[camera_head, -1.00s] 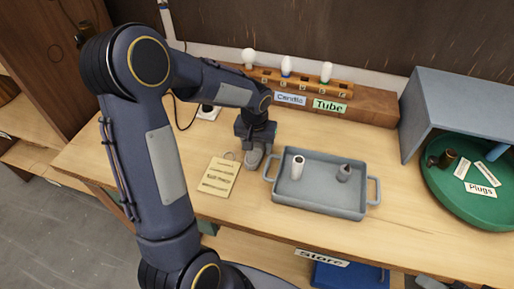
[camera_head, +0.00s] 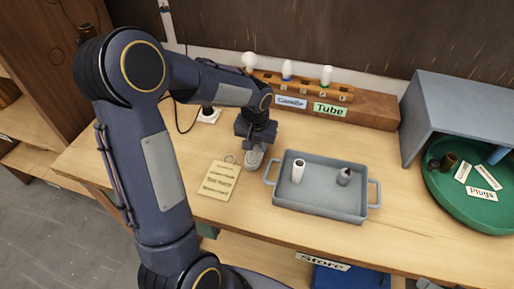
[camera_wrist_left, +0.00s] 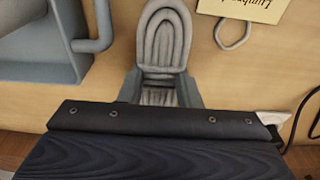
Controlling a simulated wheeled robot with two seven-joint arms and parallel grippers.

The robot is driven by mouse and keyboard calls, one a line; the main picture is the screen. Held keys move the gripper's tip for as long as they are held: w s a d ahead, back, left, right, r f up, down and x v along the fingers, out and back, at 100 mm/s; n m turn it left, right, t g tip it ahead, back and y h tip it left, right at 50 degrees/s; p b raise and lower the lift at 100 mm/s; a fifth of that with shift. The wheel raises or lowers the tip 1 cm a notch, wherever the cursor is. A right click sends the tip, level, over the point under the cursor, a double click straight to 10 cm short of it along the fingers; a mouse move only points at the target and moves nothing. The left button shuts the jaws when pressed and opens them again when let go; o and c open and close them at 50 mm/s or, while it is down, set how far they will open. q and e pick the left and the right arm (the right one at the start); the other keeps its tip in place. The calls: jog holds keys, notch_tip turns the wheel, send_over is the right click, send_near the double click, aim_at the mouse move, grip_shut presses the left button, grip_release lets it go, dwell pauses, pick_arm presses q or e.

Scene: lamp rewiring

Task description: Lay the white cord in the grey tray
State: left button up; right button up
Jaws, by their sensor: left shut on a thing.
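The white cord, looking pale grey, is a flat oval coil (camera_wrist_left: 164,42) in the left wrist view; it also shows in the head view (camera_head: 254,160). My left gripper (camera_head: 256,148) points down at the bench and is shut on the near end of the coil. Its two fingers (camera_wrist_left: 160,92) flank the cord. I cannot tell whether the cord touches the bench. The grey tray (camera_head: 325,210) stands just right of the gripper, with a handle at each end. The cord is outside the tray. My right gripper is not in view.
In the tray are a white cylinder (camera_head: 298,171) and a small grey part (camera_head: 344,176). A tan tag (camera_head: 219,180) lies left of the cord. Behind stands a wooden rack (camera_head: 372,107) with bulbs. A grey shelf (camera_head: 455,95) and green round tray (camera_head: 450,205) are at right.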

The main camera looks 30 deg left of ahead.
pick_arm(q)
jog(key=s+r, duration=0.1)
jog(key=r, duration=0.1)
jog(key=s+r, duration=0.2)
jog(key=s+r+b, duration=0.1)
jog(key=r, duration=0.2)
jog(key=shift+s+a, duration=0.15)
jog(key=shift+s, duration=0.1)
jog(key=s+r+b, duration=0.1)
jog(key=s+r, duration=0.3)
jog(key=s, duration=0.5)
jog(key=shift+s+a+r, duration=0.3)
jog(key=shift+a, duration=0.1)
